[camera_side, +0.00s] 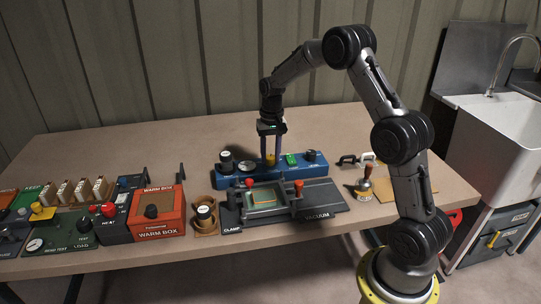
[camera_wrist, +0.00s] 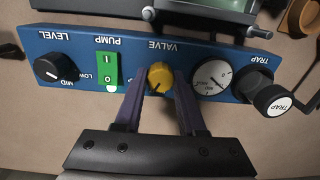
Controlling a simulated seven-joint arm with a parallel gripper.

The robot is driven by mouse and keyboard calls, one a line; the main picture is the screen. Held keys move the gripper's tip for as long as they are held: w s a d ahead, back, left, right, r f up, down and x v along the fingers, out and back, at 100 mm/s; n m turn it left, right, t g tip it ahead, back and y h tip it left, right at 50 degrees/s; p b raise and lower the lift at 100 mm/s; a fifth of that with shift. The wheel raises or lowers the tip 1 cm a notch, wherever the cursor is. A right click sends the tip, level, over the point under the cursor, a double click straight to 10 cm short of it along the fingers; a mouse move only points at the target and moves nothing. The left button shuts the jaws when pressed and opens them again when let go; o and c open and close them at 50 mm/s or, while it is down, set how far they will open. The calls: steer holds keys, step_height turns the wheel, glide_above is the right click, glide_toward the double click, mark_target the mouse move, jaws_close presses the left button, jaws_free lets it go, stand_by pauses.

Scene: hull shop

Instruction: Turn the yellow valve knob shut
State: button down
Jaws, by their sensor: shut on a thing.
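The yellow valve knob (camera_wrist: 160,77) sits on the blue panel (camera_wrist: 222,53) under the word VALVE, which reads upside down in the wrist view. The knob also shows small in the side view (camera_side: 270,160), below my gripper (camera_side: 271,152). My gripper, seen in the wrist view (camera_wrist: 160,82), points down at the panel with one finger on each side of the knob and is shut on it. The fingers hide part of the panel beside the knob. I cannot clearly tell which way the knob points.
Close beside the knob are a green pump switch (camera_wrist: 109,69) and a round gauge (camera_wrist: 211,76). A vacuum tray (camera_side: 320,205) with red knobs lies in front of the panel.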

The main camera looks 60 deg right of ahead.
mark_target(271, 156)
steer(key=n, duration=0.4)
steer(key=shift+n, duration=0.3)
steer(key=shift+r, duration=0.1)
stand_by(0.4)
steer(key=c, duration=0.5)
jaws_free()
step_height(271, 156, up, 14)
steer(key=shift+d, duration=0.15)
